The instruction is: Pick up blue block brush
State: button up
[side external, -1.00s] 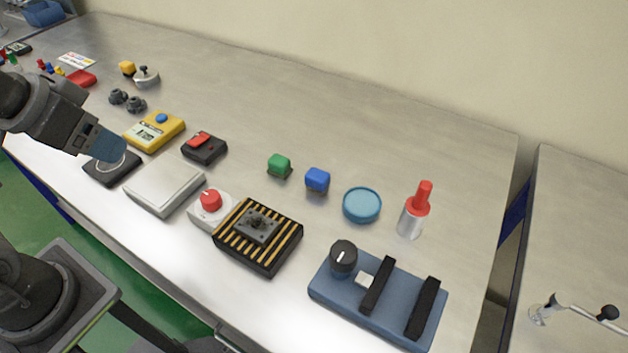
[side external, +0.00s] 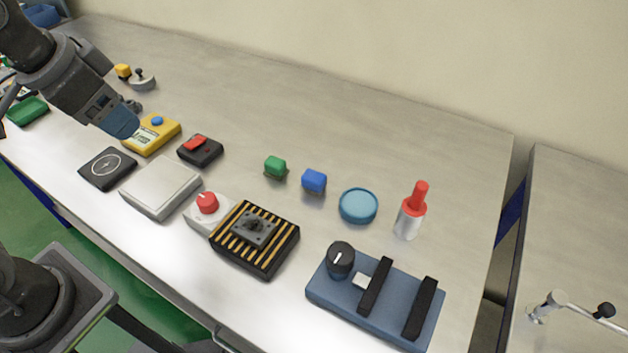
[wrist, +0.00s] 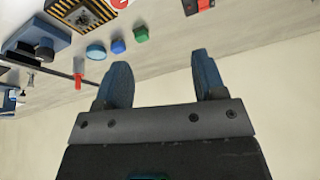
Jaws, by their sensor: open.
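The blue block brush (side external: 314,181) is a small blue block with a darker underside. It stands on the grey bench between a green block (side external: 275,167) and a light-blue round dish (side external: 358,205). In the wrist view the blue block (wrist: 118,46) is small and far off, upper left, beyond the left finger. My gripper (side external: 124,125) is at the left of the side view, in front of the yellow meter in the picture and well apart from the blue block. In the wrist view its two blue fingers (wrist: 160,75) are spread with nothing between them.
A red-capped bottle (side external: 410,215) stands right. The bench behind the blocks is clear.

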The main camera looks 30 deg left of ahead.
jog(key=w+d+r+m+g, duration=0.2)
jog(key=w+d+m, duration=0.3)
jog(key=w, duration=0.3)
jog(key=m+g+y, duration=0.2)
jog(key=m+y, duration=0.1)
jog(key=m, duration=0.4)
send_over(316, 176)
jog(key=s, duration=0.1)
notch_tip(316, 176, down, 6)
jog(key=d+f+m+y, duration=0.2)
jog(key=d+f+m, duration=0.1)
jog(key=d+f, duration=0.25)
jog(key=shift+g+h, duration=0.3)
jog(key=shift+g, duration=0.1)
jog(key=x, duration=0.9)
jog(key=w+x, duration=0.1)
jog(key=x, duration=0.4)
jog(key=shift+a+r, duration=0.15)
jog(key=shift+a, duration=0.25)
jog(key=shift+c, duration=0.5)
jog(key=c, duration=0.9)
